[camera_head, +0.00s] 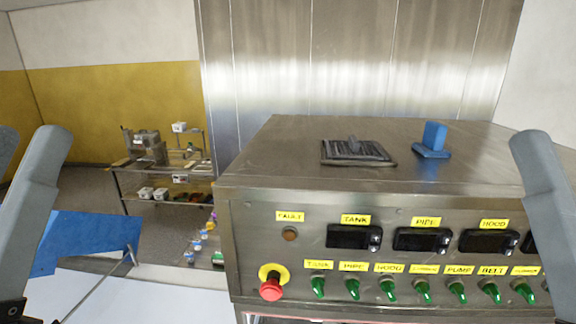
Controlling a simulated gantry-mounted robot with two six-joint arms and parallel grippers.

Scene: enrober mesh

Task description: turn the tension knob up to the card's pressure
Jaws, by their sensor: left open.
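I cannot pick out the tension knob or the pressure card. The steel control cabinet (262,262) fills the right half of the head view. Its front bears dark displays labelled TANK (350,237), PIPE (420,239) and HOOD (487,241), with small round controls at their right ends. My left gripper (12,308) is at the lower left corner, mostly cut off and well apart from the cabinet; its fingertips are unclear, and it is open. Grey links of my arms stand at both side edges. My right gripper is not in view.
A red stop button (270,289) and a row of green switches (388,290) line the cabinet's lower front. A dark ribbed plate (357,152) and a blue block (433,139) sit on top. A blue sheet (95,238) is at left; a loaded bench (122,186) stands behind.

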